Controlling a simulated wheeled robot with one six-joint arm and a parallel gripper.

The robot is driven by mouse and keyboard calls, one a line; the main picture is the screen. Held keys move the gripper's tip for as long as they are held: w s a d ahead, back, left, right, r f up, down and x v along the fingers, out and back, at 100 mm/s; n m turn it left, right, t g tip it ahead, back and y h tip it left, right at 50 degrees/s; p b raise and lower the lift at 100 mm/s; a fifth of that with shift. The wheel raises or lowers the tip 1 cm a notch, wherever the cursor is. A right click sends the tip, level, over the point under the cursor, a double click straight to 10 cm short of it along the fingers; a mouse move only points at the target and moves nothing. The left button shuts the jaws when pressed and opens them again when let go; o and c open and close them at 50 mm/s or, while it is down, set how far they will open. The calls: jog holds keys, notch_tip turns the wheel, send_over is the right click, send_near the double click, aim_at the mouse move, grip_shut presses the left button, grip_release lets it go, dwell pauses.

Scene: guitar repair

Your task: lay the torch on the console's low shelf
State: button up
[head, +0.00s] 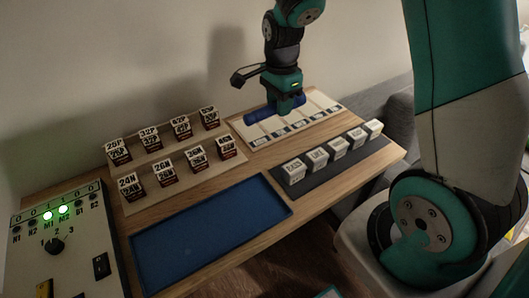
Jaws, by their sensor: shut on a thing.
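My gripper (285,104) points down above the back right of the wooden table. It is shut on a blue, rod-like thing (258,117), which looks like the torch and lies roughly level across the fingers. The torch is just over or at the left side of a pale tray with several compartments (327,103); I cannot tell whether it touches. The fingertips are partly hidden. I cannot make out a low shelf of the console with certainty.
A blue tray (210,235) lies empty at the front. Several labelled packs (182,126) stand on stepped racks behind it. Several white boxes (341,148) sit on a dark mat at right. A grey control box (62,240) with a dial and two green lights stands at left.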

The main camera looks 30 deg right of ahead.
aim_at(277, 158)
notch_tip(277, 158, down, 17)
jog(key=shift+r+p, duration=0.2)
jog(key=shift+p, duration=0.25)
jog(key=o, duration=1.1)
jog(key=shift+f, duration=0.1)
jog(key=shift+c, duration=0.2)
